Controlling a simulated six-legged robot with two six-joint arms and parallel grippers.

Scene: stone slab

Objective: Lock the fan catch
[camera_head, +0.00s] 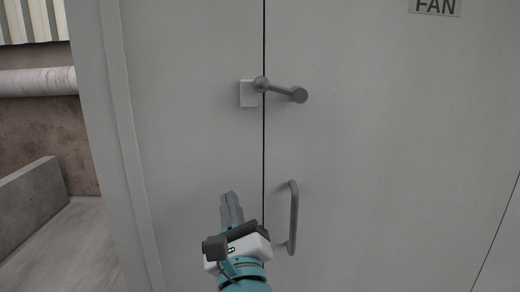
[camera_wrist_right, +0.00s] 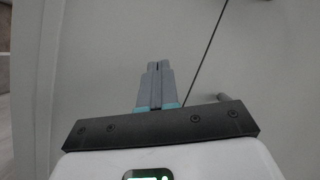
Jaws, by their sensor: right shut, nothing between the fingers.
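The fan catch (camera_head: 283,90) is a grey lever with a round knob at each end, mounted across the dark seam between two grey panels. Its left end lies over a small white plate (camera_head: 246,97), and the lever points right and slightly down. A "FAN" label (camera_head: 435,6) is at the top right of the door. My right gripper (camera_head: 229,196) is below and left of the catch, left of the seam, shut and empty. In the right wrist view its fingers (camera_wrist_right: 157,66) are together, with the grey panel beyond. My left gripper is not in view.
A vertical grey bar handle (camera_head: 294,218) stands out from the door just right of my right gripper. At the left are a pale pipe (camera_head: 36,82), a brown wall and a low concrete block (camera_head: 32,203). The panel around the catch is clear.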

